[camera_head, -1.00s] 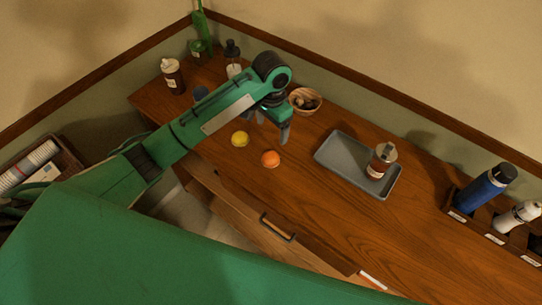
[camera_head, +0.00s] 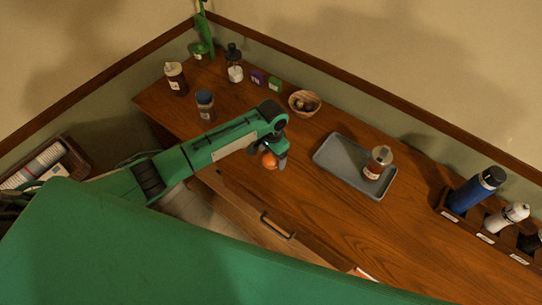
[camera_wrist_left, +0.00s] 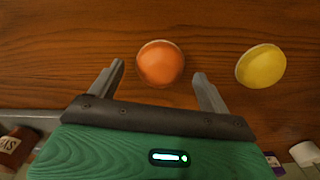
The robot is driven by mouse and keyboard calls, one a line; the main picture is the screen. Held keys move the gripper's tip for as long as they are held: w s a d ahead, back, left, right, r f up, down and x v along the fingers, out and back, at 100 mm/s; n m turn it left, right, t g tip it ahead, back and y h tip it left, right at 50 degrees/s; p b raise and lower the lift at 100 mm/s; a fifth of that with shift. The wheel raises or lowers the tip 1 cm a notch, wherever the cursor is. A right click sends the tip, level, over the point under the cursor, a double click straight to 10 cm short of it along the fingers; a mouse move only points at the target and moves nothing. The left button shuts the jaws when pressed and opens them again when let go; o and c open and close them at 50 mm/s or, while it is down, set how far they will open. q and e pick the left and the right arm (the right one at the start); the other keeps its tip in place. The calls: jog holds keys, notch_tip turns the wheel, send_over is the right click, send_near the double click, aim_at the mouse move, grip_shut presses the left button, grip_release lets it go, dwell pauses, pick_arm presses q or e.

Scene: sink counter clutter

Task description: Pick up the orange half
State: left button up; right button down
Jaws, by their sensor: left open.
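The orange half (camera_head: 269,160) is a round orange piece on the wooden counter, near its front edge. In the left wrist view the orange half (camera_wrist_left: 160,64) lies just beyond and between the two grey fingertips, apart from both. My left gripper (camera_head: 270,154) is open and empty, right over the orange half in the head view; the left wrist view also shows the gripper (camera_wrist_left: 159,75). A yellow lemon-like fruit (camera_wrist_left: 260,66) lies to the right of the orange half in the wrist view; my arm hides it in the head view. My right gripper is not in view.
A grey tray (camera_head: 330,163) with a brown jar (camera_head: 377,163) stands to the right. A wooden bowl (camera_head: 304,103) is behind the gripper. Several jars and small boxes stand at the back left. A rack with bottles (camera_head: 475,190) is at the far right.

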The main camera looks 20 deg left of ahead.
pick_arm(q)
jog(key=shift+f, duration=0.45)
jog(key=shift+c, duration=0.4)
jog(key=c, duration=1)
jog(key=shift+r, duration=0.2)
